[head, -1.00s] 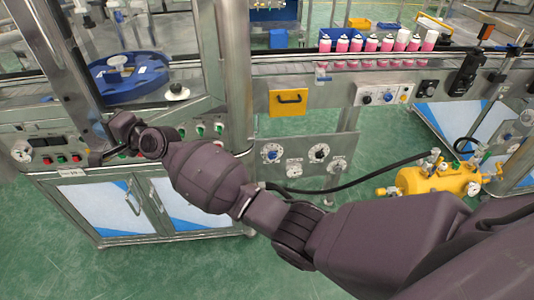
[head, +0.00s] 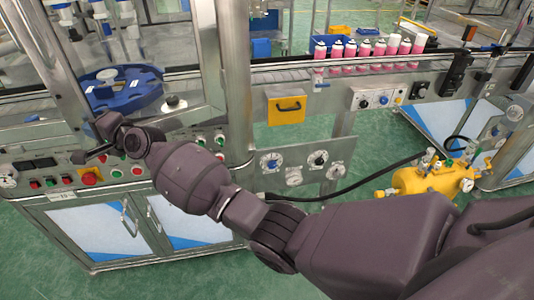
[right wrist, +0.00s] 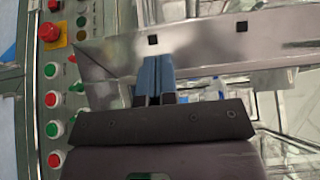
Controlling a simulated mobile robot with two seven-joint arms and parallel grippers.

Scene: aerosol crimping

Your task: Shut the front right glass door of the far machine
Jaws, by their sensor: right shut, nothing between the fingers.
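The far machine stands at the left of the head view, with a blue rotary table (head: 125,92) inside. The metal frame of its front glass door (head: 62,75) slants down toward the control panel. The pane is clear, and I cannot tell whether a gap remains at the door's edge. My right gripper (head: 88,157) is shut and empty, low by the frame's lower left corner, above the control panel. In the right wrist view the closed fingers (right wrist: 154,78) lie in front of a metal rail (right wrist: 215,40); contact is unclear. My left gripper is not in view.
Buttons and a red stop knob (head: 91,177) line the control panel below. A conveyor with several pink cans (head: 350,50) runs to the right. A yellow compressor tank (head: 425,180) and black hose stand near my right arm. Green floor is clear below.

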